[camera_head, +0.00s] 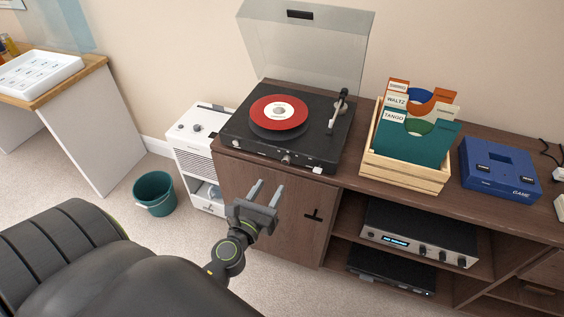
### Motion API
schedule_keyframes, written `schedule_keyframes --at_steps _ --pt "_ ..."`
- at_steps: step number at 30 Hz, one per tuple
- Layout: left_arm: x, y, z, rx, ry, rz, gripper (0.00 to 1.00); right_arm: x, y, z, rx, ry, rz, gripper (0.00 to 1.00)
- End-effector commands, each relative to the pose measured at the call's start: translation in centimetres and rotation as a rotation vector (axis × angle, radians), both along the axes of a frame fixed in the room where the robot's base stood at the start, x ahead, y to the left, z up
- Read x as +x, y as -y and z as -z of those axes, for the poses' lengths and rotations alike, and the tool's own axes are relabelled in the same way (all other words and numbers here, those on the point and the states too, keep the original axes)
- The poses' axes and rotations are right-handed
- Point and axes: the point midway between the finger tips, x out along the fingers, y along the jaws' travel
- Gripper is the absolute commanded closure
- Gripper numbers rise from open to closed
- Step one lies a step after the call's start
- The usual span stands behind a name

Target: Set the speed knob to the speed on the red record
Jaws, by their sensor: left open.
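A red record (279,111) with a pale centre label lies on the black turntable (243,129) on top of the brown cabinet. Any speed print on the label is too small to read. Small knobs sit along the turntable's front edge, one near the middle (286,159); their settings cannot be read. The turntable's clear lid (305,40) stands raised, and the tonearm (338,108) is at the platter's right. My left gripper (266,192) is open and empty, in front of the cabinet door, below the turntable's front edge in the picture. My right gripper is not in view.
A wooden crate (403,177) of record sleeves and a blue game box (497,170) stand on the cabinet (350,184) to the right. An amplifier (418,233) is on the shelf below. A white appliance (198,148) and green bin (154,190) stand left.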

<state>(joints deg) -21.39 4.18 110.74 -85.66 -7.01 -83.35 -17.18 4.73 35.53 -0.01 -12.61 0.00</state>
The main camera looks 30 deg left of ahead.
Motion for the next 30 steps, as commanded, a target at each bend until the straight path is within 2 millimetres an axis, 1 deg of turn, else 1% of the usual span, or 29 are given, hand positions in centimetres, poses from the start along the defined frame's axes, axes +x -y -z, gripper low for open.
schedule_keyframes --at_steps 1,9,15,21,28,29,30 --pt "1.1 -0.2 -0.4 0.000 0.002 0.001 0.57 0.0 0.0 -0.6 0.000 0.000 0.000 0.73" --pt "5.9 -1.1 -0.2 -0.001 0.002 0.000 0.57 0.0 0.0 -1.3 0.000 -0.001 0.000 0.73" --pt "8.2 -1.5 0.0 -0.002 0.000 0.001 0.57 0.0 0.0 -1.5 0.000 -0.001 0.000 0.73" --pt "9.0 -1.7 0.0 -0.002 0.000 0.000 0.57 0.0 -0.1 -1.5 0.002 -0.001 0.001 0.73" --pt "9.0 -1.7 0.0 -0.002 0.000 0.000 0.57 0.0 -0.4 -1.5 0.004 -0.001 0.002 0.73" --pt "9.0 -1.7 0.0 -0.002 0.000 0.000 0.59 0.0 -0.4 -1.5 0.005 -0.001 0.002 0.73" --pt "9.0 -1.7 0.0 -0.002 0.000 0.000 0.65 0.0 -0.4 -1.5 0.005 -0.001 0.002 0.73"
